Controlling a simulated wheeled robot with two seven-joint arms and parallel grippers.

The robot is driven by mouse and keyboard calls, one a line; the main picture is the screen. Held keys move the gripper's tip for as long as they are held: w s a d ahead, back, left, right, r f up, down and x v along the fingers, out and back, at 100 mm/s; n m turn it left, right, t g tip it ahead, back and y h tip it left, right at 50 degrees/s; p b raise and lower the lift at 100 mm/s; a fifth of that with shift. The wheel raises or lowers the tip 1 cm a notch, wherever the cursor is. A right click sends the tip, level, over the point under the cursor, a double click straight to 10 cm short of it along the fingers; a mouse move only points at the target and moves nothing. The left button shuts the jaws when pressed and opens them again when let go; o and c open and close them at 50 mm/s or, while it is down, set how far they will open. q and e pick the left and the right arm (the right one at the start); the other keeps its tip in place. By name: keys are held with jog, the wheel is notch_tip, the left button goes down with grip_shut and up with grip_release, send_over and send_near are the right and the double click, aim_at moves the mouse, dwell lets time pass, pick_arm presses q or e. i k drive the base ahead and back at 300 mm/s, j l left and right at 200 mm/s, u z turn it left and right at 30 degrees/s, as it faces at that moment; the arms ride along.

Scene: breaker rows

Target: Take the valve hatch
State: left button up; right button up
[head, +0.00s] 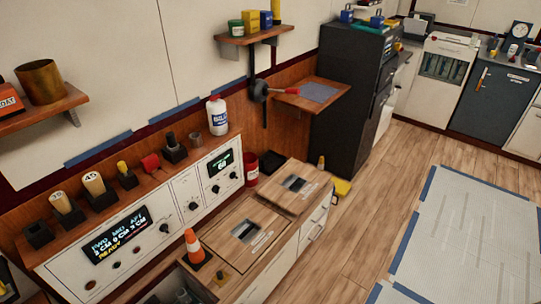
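Two square wooden lids lie on the low bench against the left wall. The nearer lid (222,236) has a dark recessed grip and a pale label strip, and it looks flat in place. The farther lid (272,195) has a similar recess and label and looks slightly raised. The label writing is too small to read, so I cannot tell which one is the valve hatch. An open dark bay (178,291) with several cylindrical parts shows in front of the nearer lid. Neither of my grippers is in view.
An orange cone (193,246) stands beside the nearer lid. A white control panel (150,232) with knobs and displays runs behind the bench, under a shelf of small items. A black cabinet (350,95) stands beyond.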

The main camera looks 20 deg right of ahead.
aim_at(292, 187)
jog(key=i+l+u, duration=0.1)
jog(key=l+u, duration=0.3)
jog(key=i+l+u, duration=0.1)
jog(key=l+u, duration=0.15)
jog(key=u, duration=0.2)
